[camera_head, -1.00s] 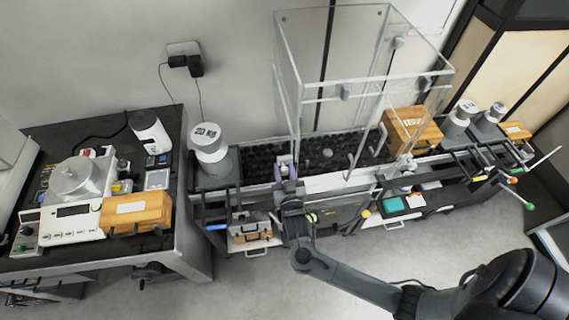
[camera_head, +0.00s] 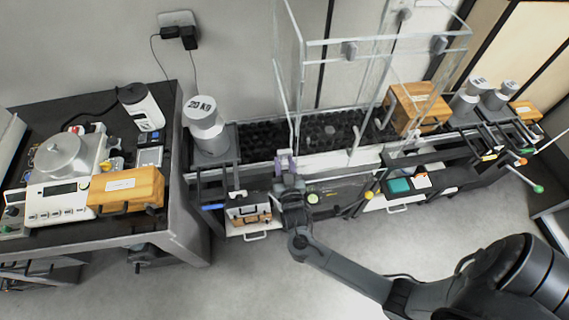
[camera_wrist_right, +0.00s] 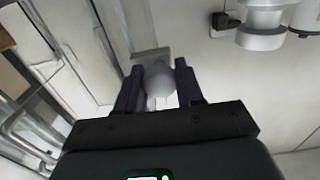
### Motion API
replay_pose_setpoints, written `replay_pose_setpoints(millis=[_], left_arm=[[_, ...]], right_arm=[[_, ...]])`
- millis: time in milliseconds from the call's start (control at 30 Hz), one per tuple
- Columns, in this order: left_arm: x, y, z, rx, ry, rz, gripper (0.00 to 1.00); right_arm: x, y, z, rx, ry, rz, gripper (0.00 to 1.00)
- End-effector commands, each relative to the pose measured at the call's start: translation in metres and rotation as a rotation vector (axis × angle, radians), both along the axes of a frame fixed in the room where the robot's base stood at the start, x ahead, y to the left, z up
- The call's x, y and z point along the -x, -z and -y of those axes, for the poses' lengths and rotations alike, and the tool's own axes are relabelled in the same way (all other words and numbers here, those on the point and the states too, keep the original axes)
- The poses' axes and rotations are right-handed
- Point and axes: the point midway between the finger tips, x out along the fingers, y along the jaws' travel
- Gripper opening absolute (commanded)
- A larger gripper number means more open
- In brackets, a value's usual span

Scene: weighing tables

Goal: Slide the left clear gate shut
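The clear enclosure (camera_head: 372,42) stands on the weighing table behind the front rail, with see-through walls and upright edges. I cannot make out which clear pane is the left gate. My right gripper (camera_head: 286,163) is at the enclosure's front left lower corner, fingers pointing away. In the right wrist view, its two dark purple fingers (camera_wrist_right: 158,90) stand apart on either side of a rounded grey knob (camera_wrist_right: 158,78) with a flat grey plate behind. Contact is unclear. My left gripper is out of view.
A 20 KG weight (camera_head: 203,118) stands left of the enclosure. A wooden box (camera_head: 415,108) is at its right side. A scale (camera_head: 60,190) and wooden case (camera_head: 125,188) sit on the left table. Small drawers (camera_head: 248,212) lie below the rail.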

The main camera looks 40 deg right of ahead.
Motion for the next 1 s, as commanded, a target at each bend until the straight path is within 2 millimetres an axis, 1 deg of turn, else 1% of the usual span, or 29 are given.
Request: replay_pose_setpoints(millis=[33, 67, 333, 467, 567, 900, 1000], left_arm=[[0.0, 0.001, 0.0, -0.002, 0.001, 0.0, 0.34], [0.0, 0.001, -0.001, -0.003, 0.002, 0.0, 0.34], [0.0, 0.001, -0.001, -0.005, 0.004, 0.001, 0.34], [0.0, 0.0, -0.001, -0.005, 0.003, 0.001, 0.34], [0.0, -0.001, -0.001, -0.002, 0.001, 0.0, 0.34], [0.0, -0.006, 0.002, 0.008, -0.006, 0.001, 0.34], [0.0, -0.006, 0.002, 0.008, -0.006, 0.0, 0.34]], right_arm=[[0.002, 0.008, 0.001, -0.001, 0.0, -0.017, 0.43], [0.002, 0.007, 0.001, 0.0, 0.0, -0.016, 0.45], [0.002, 0.004, 0.0, -0.001, 0.0, -0.009, 0.45], [0.006, 0.003, -0.003, -0.001, 0.0, -0.008, 0.45], [0.016, 0.004, -0.009, -0.002, 0.0, -0.009, 0.45], [0.066, 0.005, -0.038, -0.001, 0.0, -0.012, 0.45], [0.078, 0.005, -0.045, -0.002, 0.001, -0.011, 0.45]])
